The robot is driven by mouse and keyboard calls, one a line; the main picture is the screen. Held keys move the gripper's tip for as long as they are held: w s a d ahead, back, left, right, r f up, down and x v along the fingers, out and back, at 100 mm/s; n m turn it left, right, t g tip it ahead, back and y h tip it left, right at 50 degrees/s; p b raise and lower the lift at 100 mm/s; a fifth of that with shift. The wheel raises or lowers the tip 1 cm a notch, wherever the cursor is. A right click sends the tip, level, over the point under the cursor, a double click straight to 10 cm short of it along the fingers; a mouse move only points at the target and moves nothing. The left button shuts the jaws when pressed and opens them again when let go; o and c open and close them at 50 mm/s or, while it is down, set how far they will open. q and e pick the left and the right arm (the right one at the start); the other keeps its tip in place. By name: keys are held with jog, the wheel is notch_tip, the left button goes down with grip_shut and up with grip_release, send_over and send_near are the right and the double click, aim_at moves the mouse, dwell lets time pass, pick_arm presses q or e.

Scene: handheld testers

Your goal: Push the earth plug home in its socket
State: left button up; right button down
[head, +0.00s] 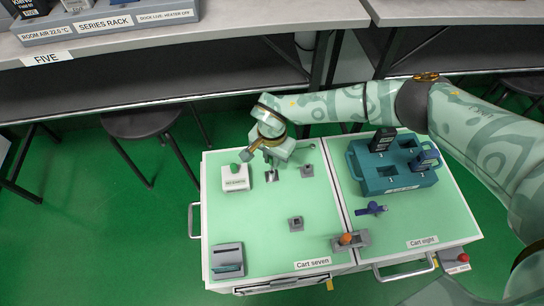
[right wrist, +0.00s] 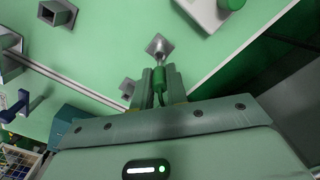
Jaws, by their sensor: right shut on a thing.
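My right gripper (head: 270,161) reaches in from the right over the back of the cart marked seven. In the right wrist view its fingers (right wrist: 160,87) are shut on a green plug (right wrist: 160,76). The plug's grey metal end points at a small grey socket (right wrist: 157,44) and meets or overlaps it in the picture; I cannot tell how deep it sits. A gap of metal shows between the green body and the socket. In the head view this socket (head: 271,177) shows just below the fingertips, while the plug is mostly hidden. My left gripper is not in view.
A white box with a green knob (head: 235,178) stands just left of the socket. Two other grey sockets (head: 307,171) (head: 296,223) stand nearby. A grey holder with an orange part (head: 346,239) is in front; a teal rack (head: 395,181) stands on cart eight. The front middle is clear.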

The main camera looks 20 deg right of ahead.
aim_at(272, 169)
jog(key=shift+f+b, duration=1)
jog(key=shift+f, duration=1.2)
jog(key=c, duration=1.3)
grip_release()
